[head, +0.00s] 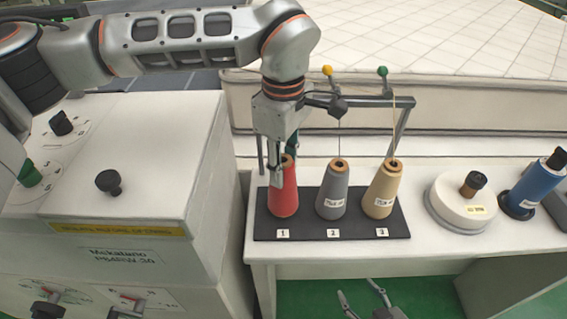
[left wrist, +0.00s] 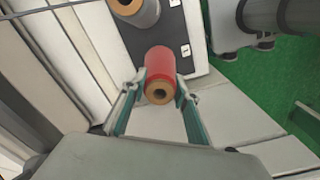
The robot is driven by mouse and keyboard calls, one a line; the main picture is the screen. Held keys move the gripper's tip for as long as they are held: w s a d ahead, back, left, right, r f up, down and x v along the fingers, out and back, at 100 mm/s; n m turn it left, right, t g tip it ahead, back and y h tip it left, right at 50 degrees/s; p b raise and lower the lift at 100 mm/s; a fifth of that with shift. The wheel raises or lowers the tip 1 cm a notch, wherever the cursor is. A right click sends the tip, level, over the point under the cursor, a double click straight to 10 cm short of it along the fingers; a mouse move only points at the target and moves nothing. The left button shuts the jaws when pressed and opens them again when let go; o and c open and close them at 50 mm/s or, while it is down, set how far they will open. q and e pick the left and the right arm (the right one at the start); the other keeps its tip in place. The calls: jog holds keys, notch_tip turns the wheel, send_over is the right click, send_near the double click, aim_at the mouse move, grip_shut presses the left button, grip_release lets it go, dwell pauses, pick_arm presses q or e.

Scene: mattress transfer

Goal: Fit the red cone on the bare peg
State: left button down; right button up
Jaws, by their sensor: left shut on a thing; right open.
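The red cone (head: 284,196) is upright at place 1 on the black base (head: 335,229); whether its bottom touches the base I cannot tell. My left gripper (head: 281,174) is shut on its upper part from above. In the left wrist view the red cone (left wrist: 161,67) shows between the two fingers, its tan top ring and dark hole towards the camera. No bare peg shows; any peg at place 1 is hidden by the cone. The grey cone (head: 331,195) stands at place 2 and the beige cone (head: 382,192) at place 3. My right gripper (head: 361,290) is open and empty below the table's front edge.
A thread frame (head: 375,101) with a yellow ball (head: 327,70) and a green ball (head: 382,71) rises behind the cones. A knobbed machine (head: 140,165) stands at left. A white round device (head: 460,203) and a blue spool (head: 534,187) stand at right.

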pick_arm(q)
jog(key=shift+f, duration=0.6)
jog(key=c, duration=1.5)
grip_release()
jog(key=shift+o, duration=0.2)
jog(key=shift+r, duration=0.1)
notch_tip(320, 180, up, 12)
